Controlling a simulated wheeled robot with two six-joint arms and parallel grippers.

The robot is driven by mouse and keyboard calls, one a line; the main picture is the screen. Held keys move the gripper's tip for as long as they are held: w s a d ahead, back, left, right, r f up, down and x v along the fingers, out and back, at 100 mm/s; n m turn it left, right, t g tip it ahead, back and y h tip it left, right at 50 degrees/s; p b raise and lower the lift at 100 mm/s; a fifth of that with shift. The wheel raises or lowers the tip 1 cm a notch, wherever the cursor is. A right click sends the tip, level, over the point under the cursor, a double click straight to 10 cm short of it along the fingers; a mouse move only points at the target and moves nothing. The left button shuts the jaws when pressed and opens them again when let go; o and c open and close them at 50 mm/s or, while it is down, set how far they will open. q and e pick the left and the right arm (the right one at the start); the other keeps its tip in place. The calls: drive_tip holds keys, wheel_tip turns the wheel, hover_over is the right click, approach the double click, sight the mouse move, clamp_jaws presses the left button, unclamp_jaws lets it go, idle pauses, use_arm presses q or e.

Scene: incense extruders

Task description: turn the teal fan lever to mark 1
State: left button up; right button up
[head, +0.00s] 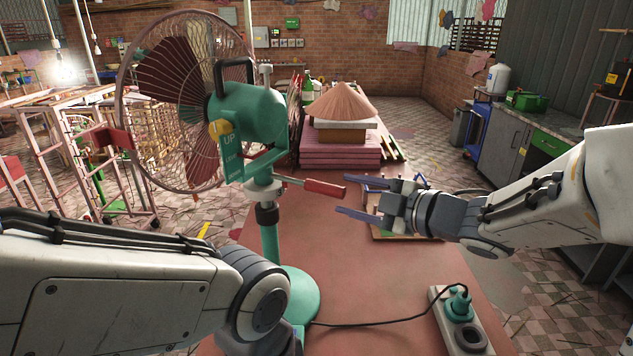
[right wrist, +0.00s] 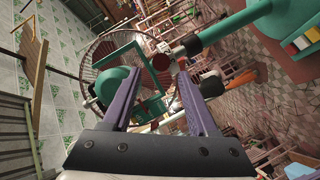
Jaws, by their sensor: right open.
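The teal fan (head: 245,112) stands on a round teal base (head: 298,295) on the reddish table. Its lever has a red handle (head: 325,188) that points right from below the motor housing, roughly level. My right gripper (head: 345,194) is open, with its two blue-purple fingers pointing left at the handle's end. In the right wrist view the round red handle end (right wrist: 160,63) shows between and just beyond the fingertips (right wrist: 157,80). I cannot tell whether they touch it. The teal plate reads "UP"; I cannot make out mark 1. My left arm reaches in, but its gripper is out of sight.
A power strip (head: 463,325) with a teal plug lies at the table's front right, its black cable running to the fan base. A wooden frame tray (head: 395,233) sits behind my right gripper. A brown cone (head: 340,102) stands on stacked boards beyond. The table's middle is bare.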

sight(316, 187)
drive_tip(key=p+x, duration=0.1)
drive_tip(key=x, duration=0.8)
drive_tip(key=shift+w+a+f, duration=0.1)
drive_tip(key=shift+w+a, duration=0.15)
drive_tip(key=shift+a, duration=0.1)
clamp_jaws()
idle(0.9)
